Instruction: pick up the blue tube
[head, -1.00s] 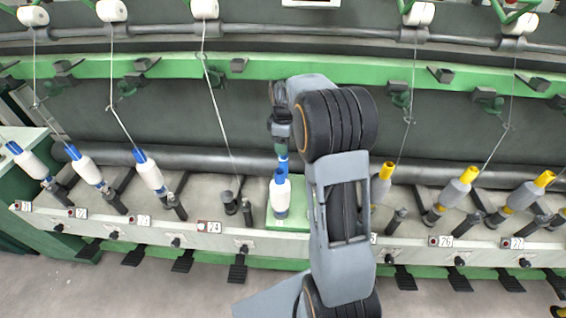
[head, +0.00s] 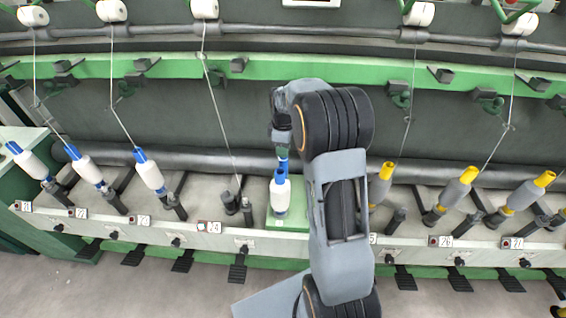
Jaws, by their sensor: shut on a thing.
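The bobbin stands upright on a green pad (head: 290,224), partly covered by my arm on the right.
White bobbins with blue tops (head: 150,172) lean on spindles at the left. Grey bobbins with yellow tops (head: 458,190) lean at the right. Short empty black spindles (head: 230,202) stand left of the pad.

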